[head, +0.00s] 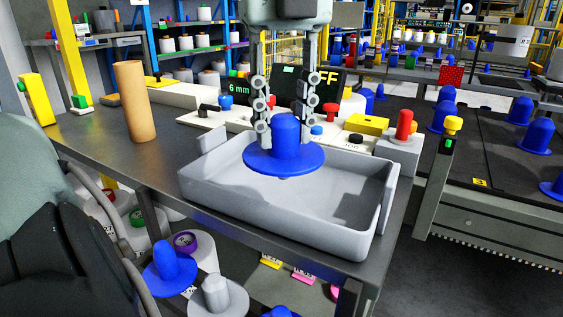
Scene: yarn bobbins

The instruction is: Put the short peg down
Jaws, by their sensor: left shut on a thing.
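The short peg (286,158) is blue, with a rounded top and a wide round base flange. It is upright between the two fingers of my left gripper (285,125), which comes down from above and is shut on it. The peg is over the back part of a light grey tray (290,227) on the dark table. Its flange looks raised above the tray floor, where a shadow falls. The tray holds no other thing that I can see. My right gripper is not in view.
A tan cardboard tube (135,102) stands on the table at left. Behind the tray are a panel with buttons and a dark display (240,83). A red button (404,124) stands at right. Below the table's front edge are more pegs, one blue (169,268).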

